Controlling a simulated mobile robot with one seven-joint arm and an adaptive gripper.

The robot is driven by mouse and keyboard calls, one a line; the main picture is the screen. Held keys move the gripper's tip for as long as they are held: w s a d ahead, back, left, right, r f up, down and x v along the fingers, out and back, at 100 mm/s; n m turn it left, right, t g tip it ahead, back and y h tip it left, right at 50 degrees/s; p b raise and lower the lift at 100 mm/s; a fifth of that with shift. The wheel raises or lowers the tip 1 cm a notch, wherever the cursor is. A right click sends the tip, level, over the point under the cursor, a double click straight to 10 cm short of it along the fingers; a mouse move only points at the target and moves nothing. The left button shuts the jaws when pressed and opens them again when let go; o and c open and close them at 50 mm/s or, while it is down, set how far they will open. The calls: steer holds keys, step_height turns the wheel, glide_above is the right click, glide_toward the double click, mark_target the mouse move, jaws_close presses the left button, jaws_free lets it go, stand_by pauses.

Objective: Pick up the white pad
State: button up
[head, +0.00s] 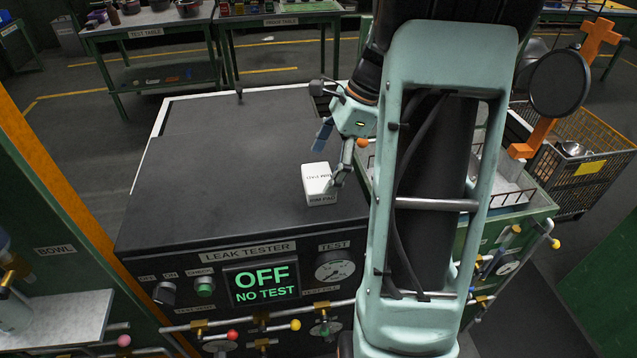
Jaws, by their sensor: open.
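Nothing shows between the fingers. My arm hides part of the area to the right of the pad.
The leak tester's panel shows a green OFF NO TEST screen (261,283), a gauge (335,267) and several coloured knobs. A green-framed basin (530,205) and a wire crate (590,165) stand at right. The tester top left of the pad is clear.

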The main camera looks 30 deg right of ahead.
mark_target(319, 177)
steer(key=x, duration=0.3)
steer(key=shift+f, duration=0.1)
steer(key=shift+c, duration=0.2)
steer(key=c, duration=1.1)
step_height(319, 177, up, 3)
steer(key=shift+w+r, duration=0.1)
steer(key=s+d+r, duration=0.2)
steer(key=d+r, duration=0.1)
steer(key=s+d+r, duration=0.3)
steer(key=d, duration=0.1)
steer(key=s+d+r, duration=0.3)
steer(key=d+r, duration=0.1)
steer(key=shift+s+d+p, duration=0.2)
steer(key=shift+p, duration=0.1)
